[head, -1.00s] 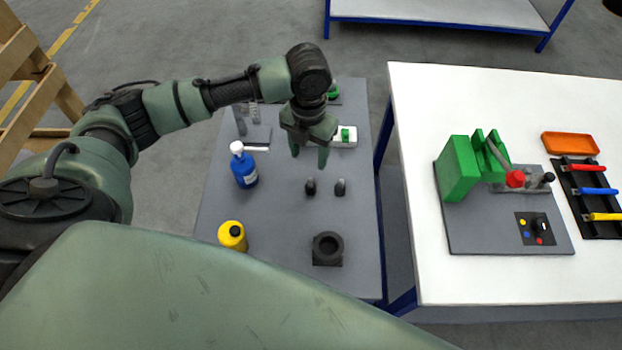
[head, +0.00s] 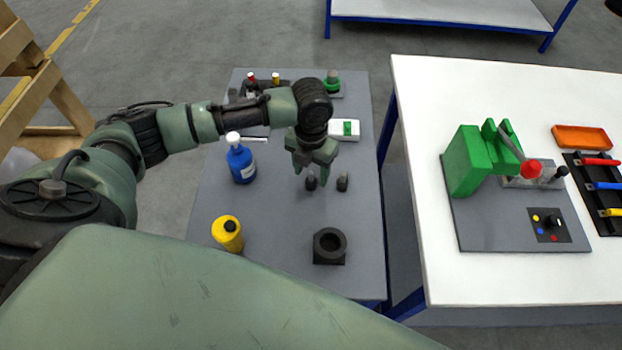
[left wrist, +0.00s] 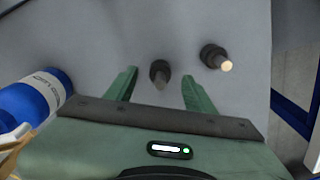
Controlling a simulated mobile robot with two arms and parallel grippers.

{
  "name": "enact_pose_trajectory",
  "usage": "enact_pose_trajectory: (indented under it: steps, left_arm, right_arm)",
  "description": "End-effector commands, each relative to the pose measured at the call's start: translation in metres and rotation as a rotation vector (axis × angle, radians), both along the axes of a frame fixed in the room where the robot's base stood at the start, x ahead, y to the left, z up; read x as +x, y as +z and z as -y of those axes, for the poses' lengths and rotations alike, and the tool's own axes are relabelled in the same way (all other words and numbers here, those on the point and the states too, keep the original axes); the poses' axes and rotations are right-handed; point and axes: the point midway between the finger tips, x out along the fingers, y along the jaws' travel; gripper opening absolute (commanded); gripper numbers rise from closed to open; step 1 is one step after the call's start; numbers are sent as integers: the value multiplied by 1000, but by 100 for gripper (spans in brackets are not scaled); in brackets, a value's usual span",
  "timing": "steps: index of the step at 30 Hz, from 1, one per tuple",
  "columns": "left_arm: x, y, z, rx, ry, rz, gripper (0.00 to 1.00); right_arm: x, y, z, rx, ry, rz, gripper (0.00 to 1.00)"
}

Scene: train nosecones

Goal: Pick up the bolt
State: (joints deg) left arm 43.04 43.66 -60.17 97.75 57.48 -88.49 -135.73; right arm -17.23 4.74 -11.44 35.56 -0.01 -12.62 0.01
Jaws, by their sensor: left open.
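Two small dark bolt-like pieces stand on the grey table. The left one (head: 311,182) sits just under my left gripper (head: 311,174), and the right one (head: 342,182) is beside it. In the left wrist view the left piece (left wrist: 160,73) appears between the two green fingers of the open left gripper (left wrist: 158,75), apart from both. There the other piece (left wrist: 215,57), with a pale tip, is outside the right finger. I cannot tell how high the fingertips are above the table. My right gripper is not in view.
A black ring-shaped block (head: 329,247) sits in front. The white table (head: 420,180) with a green press stands right.

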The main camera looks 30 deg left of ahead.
Motion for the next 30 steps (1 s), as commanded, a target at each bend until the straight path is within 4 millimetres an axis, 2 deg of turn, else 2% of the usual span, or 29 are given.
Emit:
enact_pose_trajectory:
  steps: [3,6,13,14,19,30]
  left_arm:
    - [0,-16,0,1,1,-3,54]
    - [0,-24,0,0,0,-1,54]
    - [0,-25,0,1,-1,0,54]
    - [0,-25,0,1,-1,0,49]
    - [0,-25,0,1,0,0,1]
    - [1,-22,0,0,0,2,0]
  right_arm:
    - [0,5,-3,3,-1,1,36]
    - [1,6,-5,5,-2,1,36]
    - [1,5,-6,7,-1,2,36]
    - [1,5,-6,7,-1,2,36]
    - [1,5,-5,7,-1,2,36]
    - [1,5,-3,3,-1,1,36]
